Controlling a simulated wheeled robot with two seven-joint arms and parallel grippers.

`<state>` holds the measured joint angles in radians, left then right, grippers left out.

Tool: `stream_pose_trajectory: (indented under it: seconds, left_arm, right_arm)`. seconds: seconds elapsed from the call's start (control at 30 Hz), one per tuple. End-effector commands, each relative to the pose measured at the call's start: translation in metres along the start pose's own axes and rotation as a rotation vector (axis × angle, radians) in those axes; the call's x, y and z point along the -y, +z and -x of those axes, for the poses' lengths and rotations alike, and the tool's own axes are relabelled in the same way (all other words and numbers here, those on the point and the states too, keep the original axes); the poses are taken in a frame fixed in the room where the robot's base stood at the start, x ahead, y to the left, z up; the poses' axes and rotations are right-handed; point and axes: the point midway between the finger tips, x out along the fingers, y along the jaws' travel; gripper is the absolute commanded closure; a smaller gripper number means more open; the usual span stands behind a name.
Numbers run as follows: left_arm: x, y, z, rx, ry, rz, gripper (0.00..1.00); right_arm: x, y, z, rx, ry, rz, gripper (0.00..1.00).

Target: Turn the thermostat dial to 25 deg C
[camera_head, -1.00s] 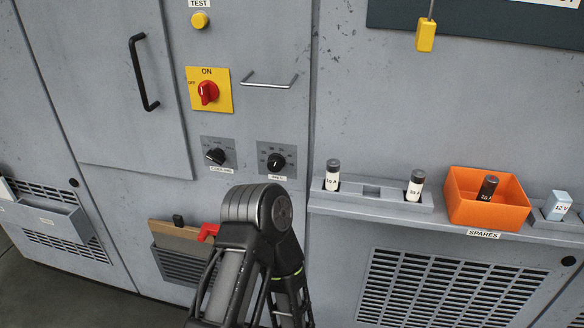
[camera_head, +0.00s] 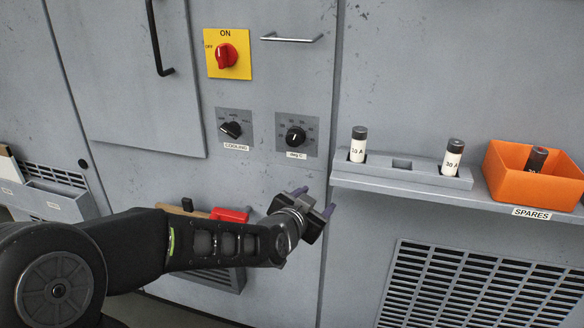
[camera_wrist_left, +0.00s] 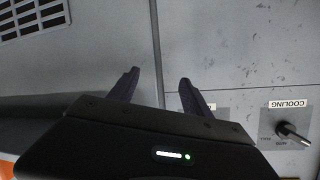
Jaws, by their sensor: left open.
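The thermostat dial (camera_head: 296,135) is a black round knob on a grey plate labelled "deg C", on the cabinet front. Its scale is too small to read. My left gripper (camera_head: 314,200) is below and slightly right of the dial, apart from it, with open, empty fingers. In the left wrist view the two fingers of the gripper (camera_wrist_left: 159,77) stand apart before bare grey panel. The dial does not show in that view. My right gripper is in neither view.
The COOLING knob (camera_head: 231,130) sits left of the dial; it also shows in the left wrist view (camera_wrist_left: 290,132). Above are a red ON/OFF switch (camera_head: 226,56) and a bar handle (camera_head: 291,38). A shelf (camera_head: 345,180) with fuses and an orange bin (camera_head: 530,185) juts out at right.

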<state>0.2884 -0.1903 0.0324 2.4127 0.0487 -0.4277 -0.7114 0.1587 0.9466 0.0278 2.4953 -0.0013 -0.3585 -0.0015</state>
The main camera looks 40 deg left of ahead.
Motion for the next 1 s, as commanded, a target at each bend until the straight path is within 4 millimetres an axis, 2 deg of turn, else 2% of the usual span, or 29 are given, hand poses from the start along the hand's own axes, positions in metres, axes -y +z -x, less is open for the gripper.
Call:
stream_pose_trajectory:
  seconds: [0.03,0.1,0.2,0.3,0.73,0.87,1.0]
  left_arm:
    - [0.025,-0.013,0.012,-0.064,-0.068,-0.038,0.43]
    - [0.053,-0.037,0.031,-0.129,-0.143,-0.091,0.43]
    - [0.079,-0.059,0.054,-0.186,-0.218,-0.143,0.43]
    - [0.091,-0.07,0.067,-0.212,-0.256,-0.169,0.43]
    - [0.094,-0.074,0.068,-0.217,-0.263,-0.174,0.43]
    - [0.096,-0.076,0.058,-0.216,-0.261,-0.174,0.43]
    - [0.1,-0.08,0.04,-0.215,-0.26,-0.174,0.43]
  right_arm:
    - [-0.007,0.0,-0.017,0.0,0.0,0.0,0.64]
    - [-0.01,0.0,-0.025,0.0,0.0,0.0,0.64]
    - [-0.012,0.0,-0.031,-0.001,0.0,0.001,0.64]
    - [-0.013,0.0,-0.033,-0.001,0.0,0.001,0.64]
    - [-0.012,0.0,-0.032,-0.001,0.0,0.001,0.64]
    - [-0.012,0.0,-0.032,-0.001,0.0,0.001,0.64]
    - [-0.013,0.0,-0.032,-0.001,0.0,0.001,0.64]
